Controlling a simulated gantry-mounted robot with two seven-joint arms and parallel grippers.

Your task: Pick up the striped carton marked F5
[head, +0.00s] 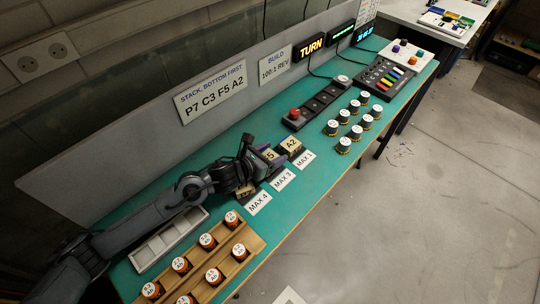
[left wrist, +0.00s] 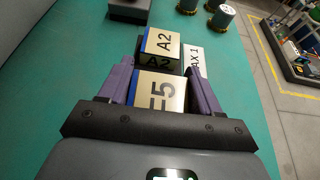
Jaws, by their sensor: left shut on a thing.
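The carton marked F5 (left wrist: 160,91) is tan with a blue edge, and its label is partly cut off by my gripper's body in the left wrist view. In the head view only its "5" end (head: 271,155) shows. My left gripper (left wrist: 161,86) is shut on it, one purple finger at each side; it also shows in the head view (head: 269,158). I cannot tell whether the carton is clear of the bench. The A2 carton (left wrist: 161,43) stands just beyond it, also seen in the head view (head: 292,145). My right gripper is not in view.
A further carton (head: 245,191) is mostly hidden below my left wrist. Cards MAX 4 (head: 258,203), MAX 3 (head: 283,180) and MAX 1 (head: 305,158) lie along the front. A control box with a red button (head: 294,113) and several round-topped cylinders (head: 344,145) stand farther right.

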